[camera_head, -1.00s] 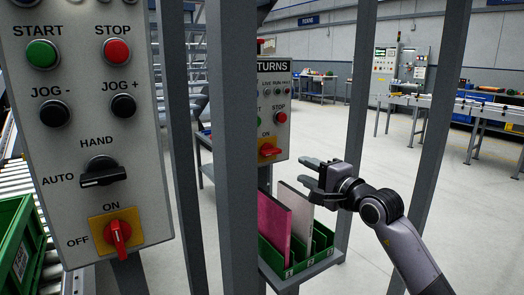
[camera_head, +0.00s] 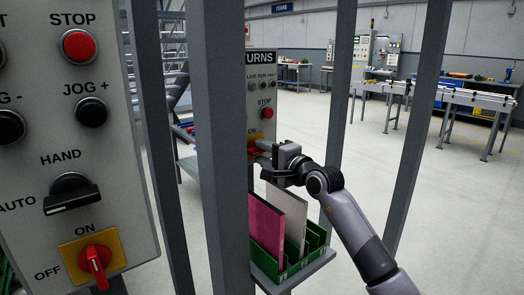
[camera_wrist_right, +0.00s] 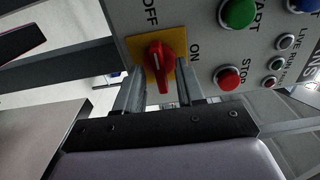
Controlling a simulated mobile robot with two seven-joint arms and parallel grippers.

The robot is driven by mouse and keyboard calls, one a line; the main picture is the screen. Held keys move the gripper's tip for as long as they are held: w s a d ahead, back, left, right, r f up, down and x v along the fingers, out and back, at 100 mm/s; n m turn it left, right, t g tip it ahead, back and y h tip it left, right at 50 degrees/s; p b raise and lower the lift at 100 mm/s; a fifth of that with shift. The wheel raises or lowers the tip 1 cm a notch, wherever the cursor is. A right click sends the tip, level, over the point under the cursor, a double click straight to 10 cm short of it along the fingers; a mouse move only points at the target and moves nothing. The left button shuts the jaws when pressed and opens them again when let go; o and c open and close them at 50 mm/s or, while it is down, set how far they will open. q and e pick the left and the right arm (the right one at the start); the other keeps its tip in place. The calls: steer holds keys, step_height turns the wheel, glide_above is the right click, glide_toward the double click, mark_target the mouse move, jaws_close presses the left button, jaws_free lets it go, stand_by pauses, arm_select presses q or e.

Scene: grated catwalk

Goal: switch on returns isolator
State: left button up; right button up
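The returns isolator is a red rotary handle (camera_wrist_right: 160,65) on a yellow plate, low on the grey returns panel (camera_head: 258,95). In the head view the handle (camera_head: 253,150) is partly hidden by my right gripper (camera_head: 262,154). That gripper is open, and its two fingers show in the wrist view (camera_wrist_right: 160,92), one on each side of the handle's near end. Contact cannot be told. My left gripper is not in view.
A nearer panel (camera_head: 120,140) at left carries its own red isolator (camera_head: 95,262). A grey post (camera_head: 222,150) stands just left of the returns panel. Below my right gripper, a green rack (camera_head: 318,240) holds a pink board (camera_head: 267,225) and a white board (camera_head: 290,205).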

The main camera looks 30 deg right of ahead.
steer(key=shift+w, duration=0.55)
jaws_close()
steer(key=shift+s, duration=0.1)
